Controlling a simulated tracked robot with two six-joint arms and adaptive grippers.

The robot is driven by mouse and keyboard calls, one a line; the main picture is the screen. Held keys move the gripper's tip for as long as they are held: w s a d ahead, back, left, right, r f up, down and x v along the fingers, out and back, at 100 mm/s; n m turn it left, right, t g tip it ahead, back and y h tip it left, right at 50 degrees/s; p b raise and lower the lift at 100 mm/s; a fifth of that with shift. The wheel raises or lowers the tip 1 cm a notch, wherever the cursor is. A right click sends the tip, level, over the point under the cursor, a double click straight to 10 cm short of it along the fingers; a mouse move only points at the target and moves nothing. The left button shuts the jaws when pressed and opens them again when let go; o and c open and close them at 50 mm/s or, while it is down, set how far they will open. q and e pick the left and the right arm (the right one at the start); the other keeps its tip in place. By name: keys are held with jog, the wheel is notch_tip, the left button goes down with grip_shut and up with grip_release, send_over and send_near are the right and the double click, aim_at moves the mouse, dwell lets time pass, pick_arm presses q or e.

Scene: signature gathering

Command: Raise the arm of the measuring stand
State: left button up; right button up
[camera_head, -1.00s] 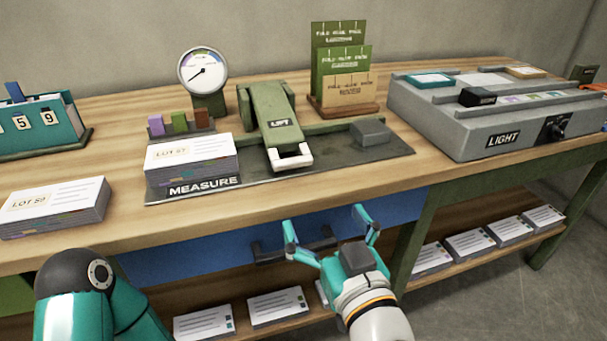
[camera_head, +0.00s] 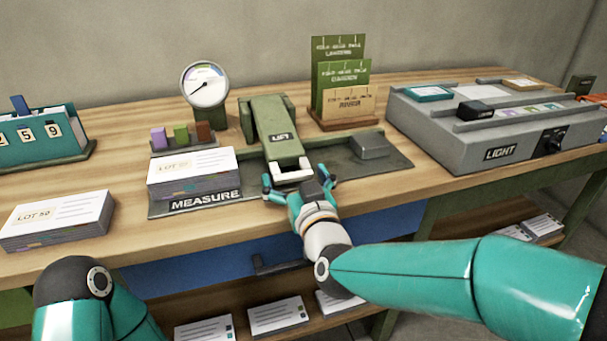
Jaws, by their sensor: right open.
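The measuring stand has a green arm (camera_head: 272,128) labelled LIFT with a white handle (camera_head: 290,171) at its front end. The arm slopes down toward the front, its handle low over the dark base plate marked MEASURE (camera_head: 204,201). My right gripper (camera_head: 297,181) is open at the handle, one finger on each side of it. I cannot tell whether the fingers touch it. My left arm shows only as a teal link at the lower left; its gripper is out of view.
A paper stack labelled LOT (camera_head: 194,169) lies on the plate's left part, with a dial gauge (camera_head: 204,84) behind. A grey block (camera_head: 371,146) sits on the plate's right. A LIGHT box (camera_head: 480,130) stands at right. Another stack (camera_head: 57,222) lies at left.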

jog(key=shift+w+a, duration=0.1)
jog(key=shift+w, duration=0.25)
jog(key=shift+c, duration=0.3)
